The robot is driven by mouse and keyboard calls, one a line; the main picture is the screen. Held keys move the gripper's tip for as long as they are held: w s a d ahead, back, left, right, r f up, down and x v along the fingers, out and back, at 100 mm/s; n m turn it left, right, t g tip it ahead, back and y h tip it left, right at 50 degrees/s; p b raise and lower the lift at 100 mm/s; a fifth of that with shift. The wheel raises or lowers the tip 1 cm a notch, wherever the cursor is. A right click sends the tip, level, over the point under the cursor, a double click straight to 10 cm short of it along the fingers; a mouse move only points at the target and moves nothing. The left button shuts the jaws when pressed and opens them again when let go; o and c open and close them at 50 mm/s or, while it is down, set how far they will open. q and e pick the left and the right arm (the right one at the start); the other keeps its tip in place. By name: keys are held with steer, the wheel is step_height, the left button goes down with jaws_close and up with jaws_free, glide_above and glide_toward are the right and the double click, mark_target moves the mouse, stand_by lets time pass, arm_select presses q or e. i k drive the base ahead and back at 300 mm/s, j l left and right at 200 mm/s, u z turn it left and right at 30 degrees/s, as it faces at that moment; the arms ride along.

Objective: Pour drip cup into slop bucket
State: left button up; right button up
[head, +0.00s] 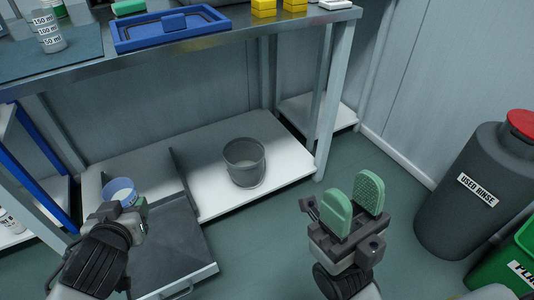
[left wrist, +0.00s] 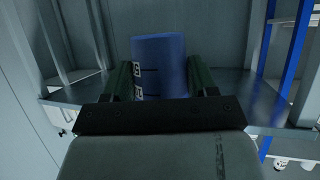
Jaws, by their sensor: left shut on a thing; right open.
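A small blue cup (head: 119,193) with a pale inside is in my left gripper (head: 132,208), at the left of the head view, above a grey tray-like panel. In the left wrist view the cup (left wrist: 160,66) stands between the two dark green fingers, with pale marks on its side. Its contents cannot be made out. A grey open bucket (head: 244,165) stands upright on the white lower shelf, to the right of the cup and apart from it. My right gripper (head: 354,208), with green pads, is open and empty at the right of the bucket.
The grey panel (head: 178,250) juts out low in front of the shelf (head: 206,205). The bench top above holds a blue tray (head: 128,43) and a marked beaker (head: 47,32). A bin labelled USED RINSE (head: 463,210) and a green bin (head: 512,262) stand at the right.

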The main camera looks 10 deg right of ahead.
mark_target(245, 157)
steer(key=i+l, duration=0.55)
steer(key=l, duration=0.25)
steer(key=i+l, duration=0.45)
steer(key=i, duration=0.25)
